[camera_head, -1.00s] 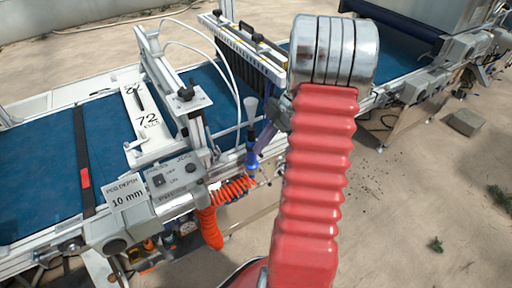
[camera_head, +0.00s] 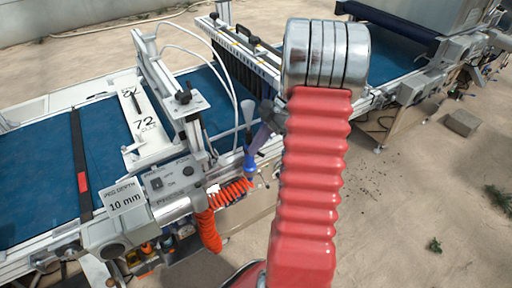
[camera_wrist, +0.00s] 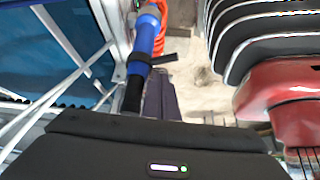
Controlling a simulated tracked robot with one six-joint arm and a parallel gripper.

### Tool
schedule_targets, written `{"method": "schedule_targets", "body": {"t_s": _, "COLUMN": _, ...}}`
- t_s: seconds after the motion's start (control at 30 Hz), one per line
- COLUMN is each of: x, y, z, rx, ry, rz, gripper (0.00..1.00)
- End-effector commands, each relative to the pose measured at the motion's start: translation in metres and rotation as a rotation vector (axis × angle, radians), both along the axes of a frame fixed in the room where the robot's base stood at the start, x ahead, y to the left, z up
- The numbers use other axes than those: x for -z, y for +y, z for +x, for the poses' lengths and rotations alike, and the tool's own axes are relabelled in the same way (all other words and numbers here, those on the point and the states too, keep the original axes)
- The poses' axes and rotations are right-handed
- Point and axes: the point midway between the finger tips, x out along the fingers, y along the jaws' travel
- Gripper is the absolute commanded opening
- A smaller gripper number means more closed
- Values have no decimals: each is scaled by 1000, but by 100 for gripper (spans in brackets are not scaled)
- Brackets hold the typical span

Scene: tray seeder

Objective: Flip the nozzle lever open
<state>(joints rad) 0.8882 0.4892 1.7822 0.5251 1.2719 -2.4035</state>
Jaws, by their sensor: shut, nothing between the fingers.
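The blue nozzle (camera_head: 250,160) stands at the conveyor's near edge, beside the orange coiled hose. It also shows at the top middle of the wrist view (camera_wrist: 145,38), with a short black lever (camera_wrist: 165,59) sticking out to the right from its black collar. My gripper (camera_head: 262,137) is close to the nozzle, on its right in the head view, partly hidden by my red arm. In the wrist view my gripper's dark fingers (camera_wrist: 161,97) are shut and empty, just below the lever. I cannot tell whether they touch it.
The orange coiled hose (camera_head: 234,191) hangs left of the nozzle. A control box (camera_head: 170,180) and white frame stand further left over the blue belt (camera_head: 36,172). A black-topped seeder bar (camera_head: 237,48) is behind.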

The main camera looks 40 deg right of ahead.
Motion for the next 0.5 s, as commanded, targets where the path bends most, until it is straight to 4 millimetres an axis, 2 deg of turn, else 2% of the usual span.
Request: {"method": "schedule_targets", "body": {"t_s": 0.5, "x": -5, "y": 5, "z": 1, "rx": -2, "ry": -1, "rz": -1, "gripper": 0}}
